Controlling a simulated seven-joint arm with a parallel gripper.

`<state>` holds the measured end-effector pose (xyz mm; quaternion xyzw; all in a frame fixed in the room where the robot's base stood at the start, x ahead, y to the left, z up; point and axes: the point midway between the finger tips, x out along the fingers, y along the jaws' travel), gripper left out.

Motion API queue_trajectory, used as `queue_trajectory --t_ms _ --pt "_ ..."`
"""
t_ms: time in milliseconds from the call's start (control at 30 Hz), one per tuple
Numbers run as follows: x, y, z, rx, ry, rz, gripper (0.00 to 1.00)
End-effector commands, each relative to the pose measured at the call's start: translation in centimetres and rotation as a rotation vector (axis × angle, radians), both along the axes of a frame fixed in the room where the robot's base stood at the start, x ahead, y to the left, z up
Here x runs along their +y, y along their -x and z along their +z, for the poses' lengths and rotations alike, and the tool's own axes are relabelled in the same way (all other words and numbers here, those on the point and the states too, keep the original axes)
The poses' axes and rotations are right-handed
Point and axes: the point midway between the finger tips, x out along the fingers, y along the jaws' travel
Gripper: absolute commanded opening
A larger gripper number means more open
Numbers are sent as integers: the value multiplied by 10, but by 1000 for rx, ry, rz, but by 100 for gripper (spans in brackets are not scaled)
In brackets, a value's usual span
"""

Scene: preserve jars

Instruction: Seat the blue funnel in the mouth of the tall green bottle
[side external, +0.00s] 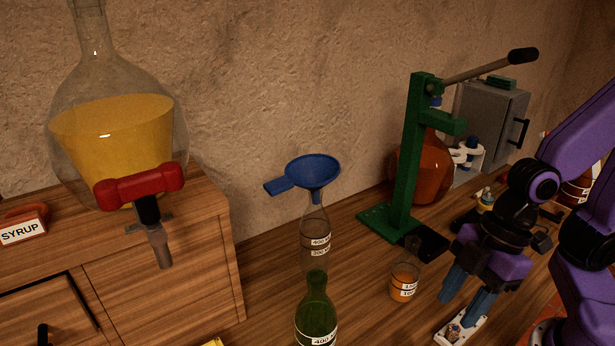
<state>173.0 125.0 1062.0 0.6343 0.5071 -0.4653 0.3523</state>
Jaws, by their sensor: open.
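The blue funnel (313,172) sits upright at the top of a clear bottle (314,236), with its handle pointing left. Its spout appears to be in that bottle's mouth. The green bottle (317,312) stands upright in front of the clear bottle. Its neck overlaps the clear bottle's lower part in this view, and its base is cut off by the bottom edge. My gripper (461,306) is at the right, pointing down with its blue fingers apart. It is well away from the funnel and both bottles, over or beside a small white item (462,328).
A small measuring cup (404,282) of orange liquid stands between the bottles and my gripper. A green lever press (412,160) stands behind it, near an orange flask (432,172). A large syrup vessel (110,140) with a red tap is at the left.

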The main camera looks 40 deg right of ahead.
Motion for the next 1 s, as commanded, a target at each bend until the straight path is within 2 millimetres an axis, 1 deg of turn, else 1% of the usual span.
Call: queue_trajectory --t_ms 33,100,200,333,400,500,667,800,900,1000 --pt "14 -3 -2 -32 -54 39 43" --pt "33 -11 -1 -96 -129 88 43" --pt "55 -24 1 -207 -220 143 43" --pt "77 -45 6 -386 -299 193 43" --pt "85 -59 9 -494 -320 212 43" --pt "91 -79 15 -661 -321 234 43" --pt "89 -111 27 -947 -247 255 43" --pt "76 -135 40 -1195 -103 269 43" --pt "64 -148 51 -1346 28 279 43" --pt "52 -155 60 -1458 148 285 43"
